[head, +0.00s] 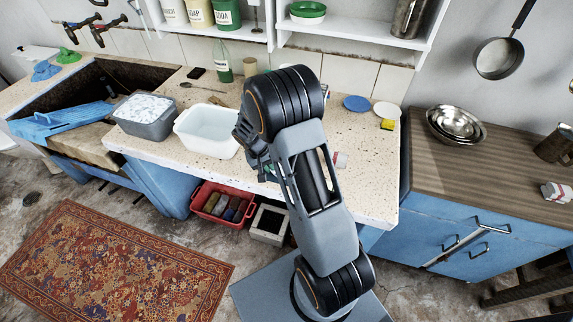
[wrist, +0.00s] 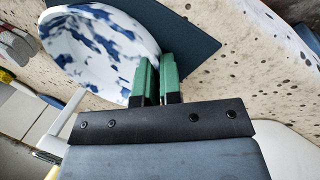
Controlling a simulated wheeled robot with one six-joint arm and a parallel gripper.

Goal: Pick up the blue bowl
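The blue bowl (wrist: 100,45), white with blue blotches, shows in the wrist view at the upper left. Its right rim reaches my gripper's green fingers (wrist: 157,62). The fingers are close together, one in front of the bowl's inside and one just outside its rim, so my gripper looks shut on the rim. A dark slate-coloured mat (wrist: 190,30) shows behind the bowl; I cannot tell whether the bowl touches it. In the head view my arm hides the bowl, and only a bit of my gripper (head: 262,168) shows beside the arm.
A white basin (head: 190,146) and a grey tub (head: 150,128) stand left of my arm on the speckled counter (head: 345,200). A green bottle (head: 222,68) stands behind. A blue plate (head: 356,103), a white plate (head: 387,110) and a yellow sponge (head: 387,124) lie to the right.

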